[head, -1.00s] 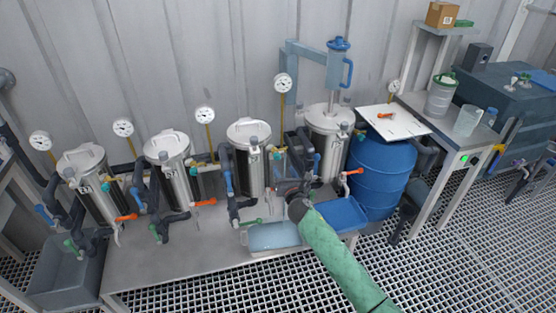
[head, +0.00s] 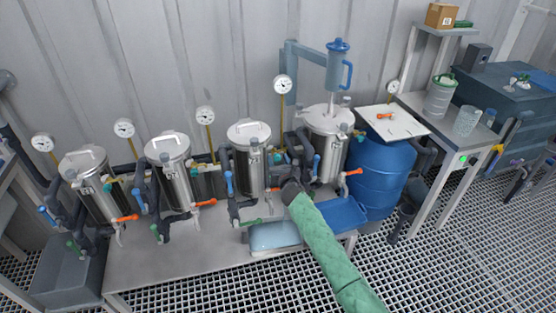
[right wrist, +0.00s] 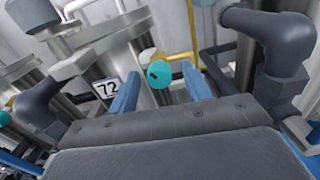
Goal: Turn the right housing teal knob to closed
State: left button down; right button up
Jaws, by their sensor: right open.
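A teal knob (right wrist: 159,73) with a dark mark on its face sits on a brass fitting in the right wrist view. The two blue fingers of my right gripper (right wrist: 163,69) stand open on either side of it, with visible gaps. In the head view my right gripper (head: 288,180) is in front of the pipework between the two rightmost steel housings; the right one (head: 326,145) is beside the blue drum. A teal fitting (head: 278,157) shows just above the gripper. Contact with the knob cannot be told. My left gripper is not in view.
Dark elbow pipes (right wrist: 272,45) flank the gripper closely in the right wrist view. A blue drum (head: 378,180) stands to the right. Several gauges line the wall.

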jog(key=shift+w+a, duration=0.1)
jog(key=shift+w, duration=0.05)
jog(key=c, duration=1)
